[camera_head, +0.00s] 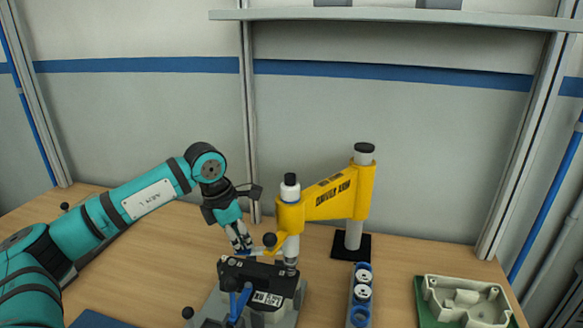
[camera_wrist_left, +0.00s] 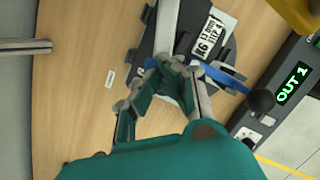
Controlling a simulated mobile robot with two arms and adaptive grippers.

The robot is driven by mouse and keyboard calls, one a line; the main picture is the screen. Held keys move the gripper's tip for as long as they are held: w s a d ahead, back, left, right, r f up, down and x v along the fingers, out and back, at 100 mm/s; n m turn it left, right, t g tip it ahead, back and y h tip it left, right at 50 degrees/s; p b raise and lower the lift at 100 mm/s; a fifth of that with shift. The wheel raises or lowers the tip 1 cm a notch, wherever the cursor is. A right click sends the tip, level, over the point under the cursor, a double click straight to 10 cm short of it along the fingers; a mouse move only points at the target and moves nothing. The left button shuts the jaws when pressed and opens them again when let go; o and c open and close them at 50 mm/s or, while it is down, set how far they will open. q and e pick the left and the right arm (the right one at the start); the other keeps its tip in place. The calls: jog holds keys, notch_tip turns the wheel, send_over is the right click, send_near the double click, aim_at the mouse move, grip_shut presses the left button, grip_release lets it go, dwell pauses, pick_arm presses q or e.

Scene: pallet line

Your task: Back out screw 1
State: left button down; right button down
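A black part with a white label (camera_head: 267,298) sits in a grey fixture (camera_head: 208,309); the part also shows in the left wrist view (camera_wrist_left: 208,37). A yellow tool arm (camera_head: 328,197) carries a vertical screwdriver spindle (camera_head: 290,247) whose lower end is over the part's back right. I cannot make out screw 1. My left gripper (camera_head: 243,246) is low beside the spindle, just above the part's back edge. In the left wrist view its fingertips (camera_wrist_left: 168,66) are close together near a grey bar; whether they grip it is unclear. My right gripper is in neither view.
A blue lever (camera_wrist_left: 225,77) with a black ball knob (camera_wrist_left: 262,102) is by the fixture. A dark unit's display (camera_wrist_left: 292,83) reads OUT 1.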

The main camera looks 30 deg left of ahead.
pick_arm(q)
jog(key=shift+s+f, duration=0.1)
jog(key=shift+p+v, duration=0.7)
jog(key=shift+v, duration=0.1)
jog(key=w+d+p+v, duration=0.1)
jog(key=p+v, duration=0.4)
jog(key=v, duration=0.2)
jog(key=shift+w+r+p, duration=0.3)
jog(key=shift+w+r, duration=0.1)
jog(key=shift+w, duration=0.1)
jog(key=shift+a, duration=0.1)
